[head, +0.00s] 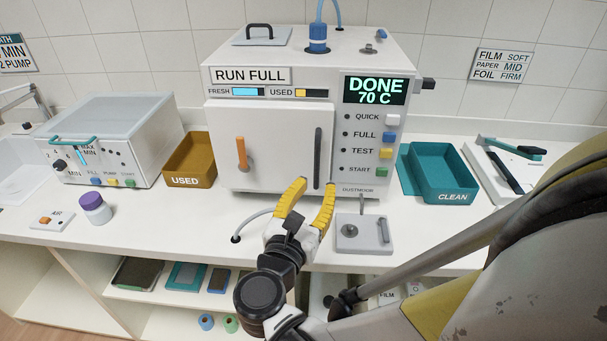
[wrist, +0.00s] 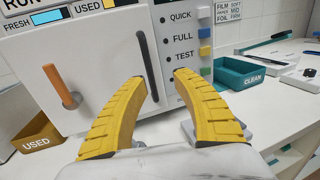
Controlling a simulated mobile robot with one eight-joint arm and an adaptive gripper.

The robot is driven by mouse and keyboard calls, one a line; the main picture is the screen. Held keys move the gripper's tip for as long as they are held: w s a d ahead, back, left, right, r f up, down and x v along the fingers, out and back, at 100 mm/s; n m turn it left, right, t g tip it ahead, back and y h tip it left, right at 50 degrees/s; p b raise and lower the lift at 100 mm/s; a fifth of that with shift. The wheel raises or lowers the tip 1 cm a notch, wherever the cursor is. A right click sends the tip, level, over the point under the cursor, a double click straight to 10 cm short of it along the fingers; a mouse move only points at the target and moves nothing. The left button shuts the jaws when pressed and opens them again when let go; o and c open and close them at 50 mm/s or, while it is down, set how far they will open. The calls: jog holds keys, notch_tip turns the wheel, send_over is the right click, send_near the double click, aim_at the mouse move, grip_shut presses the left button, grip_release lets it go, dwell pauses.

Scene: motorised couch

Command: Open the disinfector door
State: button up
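The disinfector (head: 310,60) is a white box at the back middle of the counter, and its display reads DONE 70 C. Its door (head: 270,150) is closed. In the wrist view the orange lever (wrist: 61,87) is at the left and the dark handle (wrist: 147,66) is between my fingertips in the picture. My gripper (head: 317,187) is open and empty, in front of the door's lower right. It appears apart from the handle.
A brown USED bin (head: 190,160) stands left of the disinfector and a teal CLEAN bin (head: 443,172) right. A grey plate with a knob (head: 363,233) lies on the counter in front. A washer box (head: 110,135) and purple-capped jar (head: 95,208) are at the left.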

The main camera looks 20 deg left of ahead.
aim_at(316, 164)
jog(key=shift+n+y, duration=0.3)
jog(key=shift+y, duration=0.1)
jog(key=w, duration=0.3)
jog(key=w+a+b, duration=0.1)
jog(key=w, duration=0.1)
jog(key=w+a+b, duration=0.1)
jog(key=w, duration=0.2)
jog(key=shift+w+r, duration=0.1)
jog(key=shift+w, duration=0.2)
grip_shut()
